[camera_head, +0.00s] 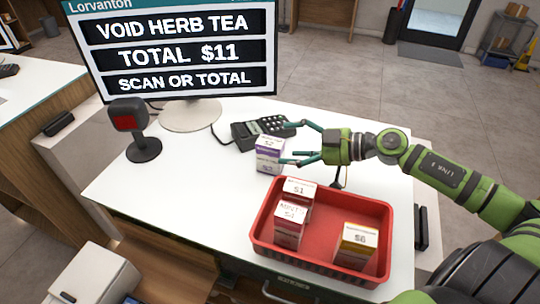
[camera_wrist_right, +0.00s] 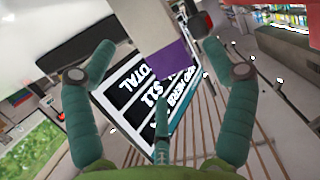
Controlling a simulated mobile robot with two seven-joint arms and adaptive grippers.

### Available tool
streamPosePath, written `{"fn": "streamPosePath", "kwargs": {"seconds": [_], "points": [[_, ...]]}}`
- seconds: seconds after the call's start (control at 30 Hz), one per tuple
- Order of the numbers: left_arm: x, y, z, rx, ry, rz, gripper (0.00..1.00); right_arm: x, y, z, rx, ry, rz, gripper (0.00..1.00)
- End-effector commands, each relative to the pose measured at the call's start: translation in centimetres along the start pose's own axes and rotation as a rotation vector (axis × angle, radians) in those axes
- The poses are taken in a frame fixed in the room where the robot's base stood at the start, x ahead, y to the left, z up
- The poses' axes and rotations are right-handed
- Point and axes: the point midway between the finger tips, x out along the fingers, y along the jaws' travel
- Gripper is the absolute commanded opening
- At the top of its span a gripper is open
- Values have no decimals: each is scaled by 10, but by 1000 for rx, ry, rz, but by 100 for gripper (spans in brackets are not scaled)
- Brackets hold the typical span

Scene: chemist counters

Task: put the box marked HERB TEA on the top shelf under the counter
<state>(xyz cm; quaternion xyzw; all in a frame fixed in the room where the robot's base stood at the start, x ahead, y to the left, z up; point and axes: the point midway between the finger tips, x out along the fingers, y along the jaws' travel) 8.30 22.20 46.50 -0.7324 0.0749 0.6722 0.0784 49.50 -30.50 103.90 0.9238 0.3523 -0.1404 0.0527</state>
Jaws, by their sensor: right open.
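A white and purple box (camera_head: 269,158) stands upright on the white counter, left of my right gripper; its print is too small to read. The screen (camera_head: 180,55) reads "VOID HERB TEA", "TOTAL $11" and "SCAN OR TOTAL". My right gripper (camera_head: 288,143) is open, its fingers pointing left at the box. In the right wrist view the box (camera_wrist_right: 150,28) shows ahead between the spread fingers; no grip on it shows. My left gripper is out of view. A brown wooden surface (camera_head: 150,262) shows below the counter's front edge; I cannot tell whether it is the top shelf.
A red tray (camera_head: 328,262) on the counter's right holds two red-and-white boxes (camera_head: 289,228) and a yellow-and-white box (camera_head: 357,246). A card terminal (camera_head: 262,132) stands behind the purple box. A scanner (camera_head: 138,130) stands at left. The counter's left middle (camera_head: 190,185) is clear.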

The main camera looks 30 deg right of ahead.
Motion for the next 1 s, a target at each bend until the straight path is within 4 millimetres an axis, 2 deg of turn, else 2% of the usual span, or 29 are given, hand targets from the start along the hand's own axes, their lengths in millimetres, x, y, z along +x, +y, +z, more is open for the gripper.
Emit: {"fn": "streamPosePath", "kwargs": {"seconds": [0.07,0.17,0.63,0.97,1.0], "points": [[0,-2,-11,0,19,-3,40,2,0,-1,-1,1,1,84],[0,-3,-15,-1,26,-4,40,5,0,-1,-1,0,1,84],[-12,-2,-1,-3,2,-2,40,51,1,-3,1,4,2,84],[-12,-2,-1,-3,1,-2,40,57,0,-1,-1,0,1,84],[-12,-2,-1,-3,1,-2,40,57,0,-1,-1,0,1,72]]}}
